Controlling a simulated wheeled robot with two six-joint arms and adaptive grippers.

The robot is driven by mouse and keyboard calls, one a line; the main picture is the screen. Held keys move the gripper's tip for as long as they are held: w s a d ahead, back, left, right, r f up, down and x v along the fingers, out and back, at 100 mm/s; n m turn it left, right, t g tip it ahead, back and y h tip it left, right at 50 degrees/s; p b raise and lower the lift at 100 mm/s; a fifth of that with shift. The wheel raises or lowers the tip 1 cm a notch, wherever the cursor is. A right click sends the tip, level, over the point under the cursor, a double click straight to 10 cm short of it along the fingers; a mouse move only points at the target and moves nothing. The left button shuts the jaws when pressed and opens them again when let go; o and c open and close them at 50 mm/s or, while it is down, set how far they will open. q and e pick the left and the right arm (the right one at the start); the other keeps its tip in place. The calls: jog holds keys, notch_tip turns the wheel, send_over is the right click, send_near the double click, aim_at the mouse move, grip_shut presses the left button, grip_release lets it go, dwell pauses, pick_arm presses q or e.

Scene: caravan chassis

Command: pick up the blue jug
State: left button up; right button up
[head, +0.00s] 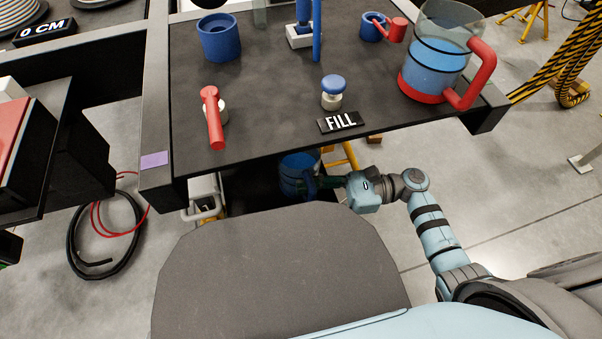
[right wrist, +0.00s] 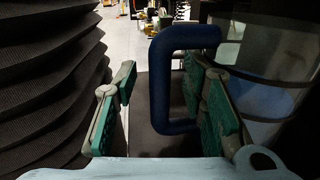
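The blue jug (head: 296,174) stands in shadow below the front edge of the dark worktop, partly hidden by it. My right gripper (head: 326,183) reaches it from the right, at its handle side. In the right wrist view the jug's dark blue loop handle (right wrist: 160,95) stands upright between the two green-padded fingers of the right gripper (right wrist: 162,110). The fingers are apart, with a gap between the left pad and the handle. The clear jug body (right wrist: 265,65) is to the right, partly behind the right finger. My left gripper is not in view.
The worktop (head: 270,100) overhangs the jug and carries a FILL sign (head: 341,122), a blue-capped knob (head: 332,92), a red lever (head: 212,118) and a red-handled jug (head: 436,70). Black ribbed bellows (right wrist: 50,80) rise close on the left in the wrist view. Open floor lies right.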

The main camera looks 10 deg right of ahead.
grip_shut()
jog(key=shift+r, duration=0.1)
dwell(0.5)
